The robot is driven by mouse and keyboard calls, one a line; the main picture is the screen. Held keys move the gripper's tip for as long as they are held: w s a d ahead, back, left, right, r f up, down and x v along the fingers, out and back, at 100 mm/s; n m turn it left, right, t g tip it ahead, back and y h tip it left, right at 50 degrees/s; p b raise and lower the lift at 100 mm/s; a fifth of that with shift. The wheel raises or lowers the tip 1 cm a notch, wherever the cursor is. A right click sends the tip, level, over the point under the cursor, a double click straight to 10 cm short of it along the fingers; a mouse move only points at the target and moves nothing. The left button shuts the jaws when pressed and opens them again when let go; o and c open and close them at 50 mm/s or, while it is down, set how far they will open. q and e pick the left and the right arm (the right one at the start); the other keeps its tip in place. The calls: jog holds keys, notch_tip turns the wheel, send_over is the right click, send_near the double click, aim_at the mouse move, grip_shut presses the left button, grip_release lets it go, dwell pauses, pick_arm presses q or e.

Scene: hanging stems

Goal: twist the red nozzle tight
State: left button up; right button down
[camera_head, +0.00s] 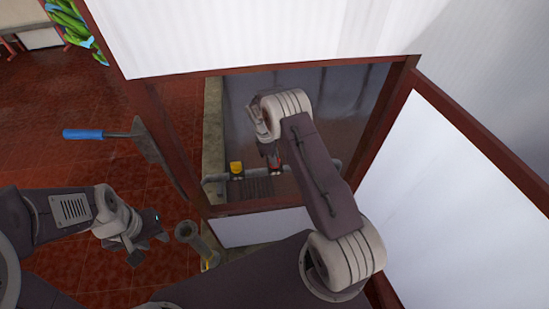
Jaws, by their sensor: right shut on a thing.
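The red nozzle (277,165) is on a grey horizontal pipe (213,180) behind the framed opening. Only part of it shows, because my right gripper covers its upper part. My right arm reaches through the opening, and my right gripper (270,154) points down and is shut on the red nozzle. My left gripper (150,251) is outside the opening, at the lower left over the tiled floor. Its fingers are apart and nothing is between them.
A yellow nozzle (236,168) stands on the same pipe, left of the red one, above a dark grate (250,188). Dark red frame posts (390,115) and white panels (250,38) border the opening. A blue-handled tool (84,134) is at the left.

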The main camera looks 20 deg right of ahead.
jog(key=n+p, duration=0.1)
jog(key=n, duration=0.1)
jog(key=shift+s+r+n+p, duration=0.1)
jog(key=shift+r+n+p, duration=0.05)
jog(key=shift+n+p, duration=0.15)
jog(key=shift+f+n+t+h+p, duration=0.2)
jog(key=shift+n+t+h+p, duration=0.15)
jog(key=shift+n, duration=0.75)
jog(key=c, duration=0.8)
grip_release()
jog(key=shift+c, duration=0.2)
